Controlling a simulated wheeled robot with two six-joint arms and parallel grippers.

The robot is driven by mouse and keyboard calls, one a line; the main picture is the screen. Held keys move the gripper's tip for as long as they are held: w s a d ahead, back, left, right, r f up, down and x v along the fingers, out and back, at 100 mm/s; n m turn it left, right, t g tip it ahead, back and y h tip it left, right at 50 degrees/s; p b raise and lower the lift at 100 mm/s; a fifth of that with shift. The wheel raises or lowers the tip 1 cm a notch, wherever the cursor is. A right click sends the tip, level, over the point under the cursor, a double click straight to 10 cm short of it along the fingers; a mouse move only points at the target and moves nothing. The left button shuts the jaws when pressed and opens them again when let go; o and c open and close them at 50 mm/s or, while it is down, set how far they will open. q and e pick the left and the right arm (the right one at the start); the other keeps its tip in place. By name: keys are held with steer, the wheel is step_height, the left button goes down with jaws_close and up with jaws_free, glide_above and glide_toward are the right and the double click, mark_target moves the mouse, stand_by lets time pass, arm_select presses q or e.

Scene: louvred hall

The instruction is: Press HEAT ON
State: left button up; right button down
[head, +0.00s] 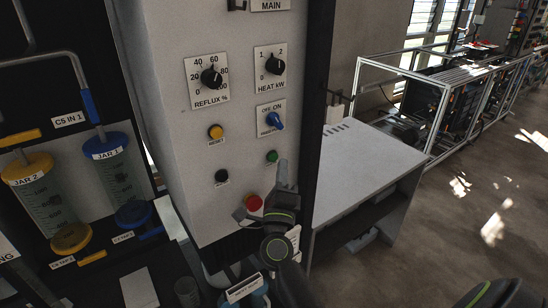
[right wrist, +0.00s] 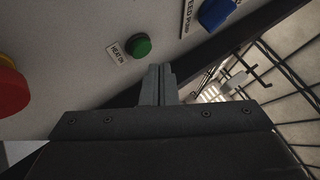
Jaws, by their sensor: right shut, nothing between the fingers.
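The green button (head: 271,156) is on the grey control panel (head: 205,130), near its right edge. In the right wrist view the green button (right wrist: 138,45) has a white label (right wrist: 116,53) reading HEAT ON beside it. My right gripper (head: 282,165) is shut and empty, with its fingertips just below and right of the button in the head view. In the right wrist view the closed fingertips (right wrist: 158,70) are close to the green button, with a gap in the picture between them. The button's face is unobstructed. My left gripper is not in view.
A red button (head: 253,202) sits lower on the panel, partly behind my gripper. A blue switch (head: 274,121), black knobs, a yellow button (head: 215,131) and a black button (head: 222,175) are also on it. Jars (head: 115,165) stand left; a grey bench (head: 370,160) is right.

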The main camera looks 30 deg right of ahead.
steer(key=shift+s+d+p, duration=0.15)
steer(key=shift+s+p, duration=0.25)
steer(key=shift+s, duration=1.85)
